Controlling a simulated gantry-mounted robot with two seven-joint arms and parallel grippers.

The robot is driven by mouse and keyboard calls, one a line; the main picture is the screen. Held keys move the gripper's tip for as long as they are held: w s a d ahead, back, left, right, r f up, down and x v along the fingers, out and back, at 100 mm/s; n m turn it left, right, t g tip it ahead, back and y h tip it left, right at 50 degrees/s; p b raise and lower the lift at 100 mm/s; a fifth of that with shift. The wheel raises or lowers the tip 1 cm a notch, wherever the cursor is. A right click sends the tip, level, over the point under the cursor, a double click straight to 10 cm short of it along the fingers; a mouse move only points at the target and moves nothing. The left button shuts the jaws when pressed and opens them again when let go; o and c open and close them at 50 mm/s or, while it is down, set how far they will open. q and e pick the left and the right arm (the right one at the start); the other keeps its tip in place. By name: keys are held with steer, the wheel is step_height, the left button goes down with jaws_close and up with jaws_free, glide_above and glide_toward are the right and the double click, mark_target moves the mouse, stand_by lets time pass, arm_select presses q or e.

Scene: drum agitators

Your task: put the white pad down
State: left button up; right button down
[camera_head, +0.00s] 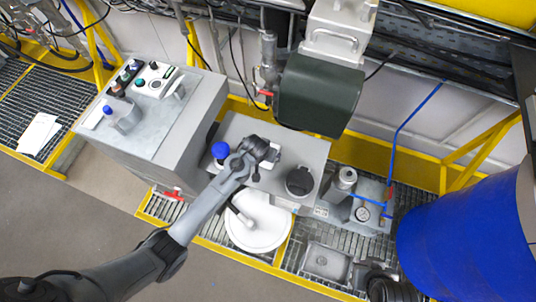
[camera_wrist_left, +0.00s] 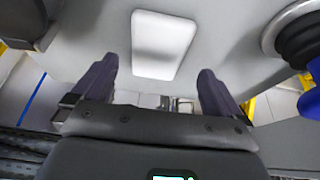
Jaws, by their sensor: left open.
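The white pad (camera_wrist_left: 163,44) is a rounded rectangle lying on the flat grey top of a stand (camera_head: 318,150). In the left wrist view it appears beyond my left gripper (camera_wrist_left: 157,72), whose two dark fingers are spread apart with nothing between them. In the head view my left gripper (camera_head: 260,158) is over the middle of the stand top and hides most of the pad. I cannot tell how far the fingertips are above the surface. My right gripper is in neither view.
A round white lid (camera_head: 258,224) lies in front, under my arm. A dark green box (camera_head: 318,93) hangs behind. A large blue drum (camera_head: 468,240) is at right.

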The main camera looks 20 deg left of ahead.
arm_select(q)
steer(key=shift+d+x, duration=0.2)
steer(key=shift+x, duration=1.75)
steer(key=shift+s, duration=0.1)
steer(key=c, duration=1.1)
steer(key=shift+r, duration=0.15)
